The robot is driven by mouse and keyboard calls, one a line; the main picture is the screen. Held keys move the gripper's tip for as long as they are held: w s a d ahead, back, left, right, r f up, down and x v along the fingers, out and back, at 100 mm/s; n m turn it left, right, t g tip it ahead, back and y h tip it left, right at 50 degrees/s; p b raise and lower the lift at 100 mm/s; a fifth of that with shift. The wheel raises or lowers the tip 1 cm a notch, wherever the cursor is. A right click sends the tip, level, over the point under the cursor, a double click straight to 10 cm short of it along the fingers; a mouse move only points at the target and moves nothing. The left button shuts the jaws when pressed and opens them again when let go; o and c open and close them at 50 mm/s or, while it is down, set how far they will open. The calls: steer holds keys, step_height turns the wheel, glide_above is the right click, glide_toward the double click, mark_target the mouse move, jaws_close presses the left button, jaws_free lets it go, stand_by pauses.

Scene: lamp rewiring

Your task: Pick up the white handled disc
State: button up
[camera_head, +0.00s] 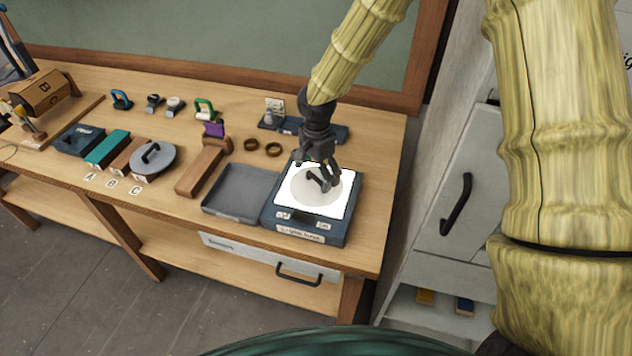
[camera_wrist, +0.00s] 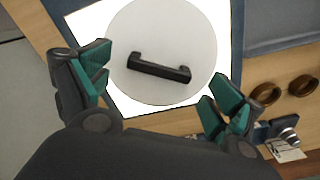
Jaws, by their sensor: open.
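The white handled disc (camera_head: 307,192) lies flat on the lit white top of a blue box (camera_head: 335,232) at the right end of the table. Its black bar handle (camera_wrist: 158,69) shows whole in the wrist view, slanting slightly down to the right across the white disc (camera_wrist: 180,30). My gripper (camera_head: 317,172) is above the disc, pointing down. In the wrist view my gripper's teal-padded fingers (camera_wrist: 160,82) are spread wide, one on each side of the handle, with nothing between them. I cannot tell how far above the handle the fingertips are.
A grey tray (camera_head: 235,207) stands left of the blue box. A grey handled disc (camera_head: 165,160) lies farther left, near a wooden stand (camera_head: 203,170). Two brown rings (camera_head: 273,149) lie behind the tray. The table's right edge is close to the box.

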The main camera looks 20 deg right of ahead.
steer(key=shift+f+p, duration=0.35)
steer(key=shift+f, duration=0.85)
steer(key=c, duration=1.3)
steer(key=shift+r, duration=0.2)
steer(key=shift+r+b, duration=0.6)
steer(key=shift+b, duration=0.1)
steer(key=shift+a+r+b, duration=0.1)
steer(key=shift+r+b, duration=0.5)
steer(key=shift+r, duration=0.35)
steer(key=s+a+b, duration=0.1)
steer(key=s+a, duration=0.1)
steer(key=s, duration=0.2)
steer(key=s+a+r+b, duration=0.1)
steer(key=s+a+b, duration=0.1)
steer(key=s, duration=0.3)
steer(key=s+a+b, duration=0.2)
steer(key=s+a, duration=0.1)
steer(key=s, duration=0.2)
steer(key=shift+a+r, duration=0.25)
steer(key=shift+a, duration=0.05)
